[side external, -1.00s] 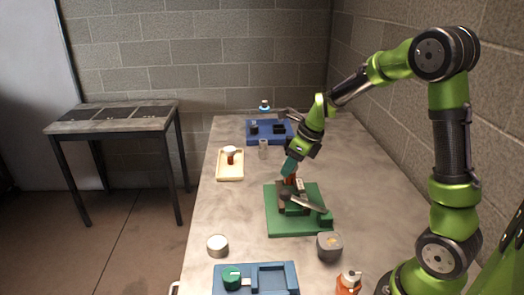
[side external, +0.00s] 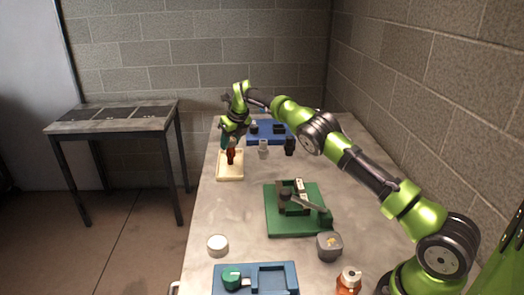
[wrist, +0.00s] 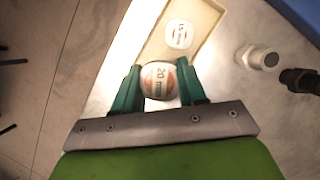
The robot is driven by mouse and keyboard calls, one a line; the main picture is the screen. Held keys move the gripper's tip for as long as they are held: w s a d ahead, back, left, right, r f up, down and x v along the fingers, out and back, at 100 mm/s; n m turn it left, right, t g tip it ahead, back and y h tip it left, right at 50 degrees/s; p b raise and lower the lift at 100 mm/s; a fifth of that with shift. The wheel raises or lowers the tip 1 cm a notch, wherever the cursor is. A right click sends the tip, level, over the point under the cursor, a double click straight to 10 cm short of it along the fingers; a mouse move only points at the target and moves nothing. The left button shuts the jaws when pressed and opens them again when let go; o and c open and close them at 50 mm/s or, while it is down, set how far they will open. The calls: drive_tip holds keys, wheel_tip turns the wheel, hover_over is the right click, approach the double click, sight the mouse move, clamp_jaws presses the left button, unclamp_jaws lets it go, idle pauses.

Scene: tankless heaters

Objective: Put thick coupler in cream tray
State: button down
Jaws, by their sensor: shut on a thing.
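My gripper (wrist: 158,90) is shut on the thick coupler (wrist: 158,80), a round piece with a white end marked "20 mm" and orange-brown sides. In the side view, my gripper (side external: 230,146) is at the cream tray (side external: 236,177), over its far part. A brown coupler body shows below the fingers there; the held piece and the one in the tray overlap. In the wrist view, a smaller white-ended coupler (wrist: 179,34) with a "15" label stands inside the cream tray (wrist: 206,42). The held coupler appears near the tray's near edge; its height above the tray is unclear.
A pale fitting (side external: 263,147) and a black fitting (side external: 289,146) stand right of the tray. A blue tray (side external: 284,140) lies behind. A green fixture (side external: 275,226) with parts sits mid-table, and a blue holder (side external: 262,270) is at the front.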

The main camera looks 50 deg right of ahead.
sight(230, 157)
drive_tip(key=shift+w+a+r, duration=0.2)
drive_tip(key=shift+a+r, duration=0.2)
drive_tip(key=shift+r, duration=0.35)
drive_tip(key=shift+s+f+m, duration=0.1)
drive_tip(key=shift+f+m, duration=0.25)
drive_tip(key=shift+m, duration=0.05)
drive_tip(key=shift+f, duration=3.1)
drive_tip(key=shift+f, duration=0.55)
drive_tip(key=c, duration=0.5)
unclamp_jaws()
drive_tip(key=shift+c, duration=0.2)
drive_tip(key=shift+f, duration=0.1)
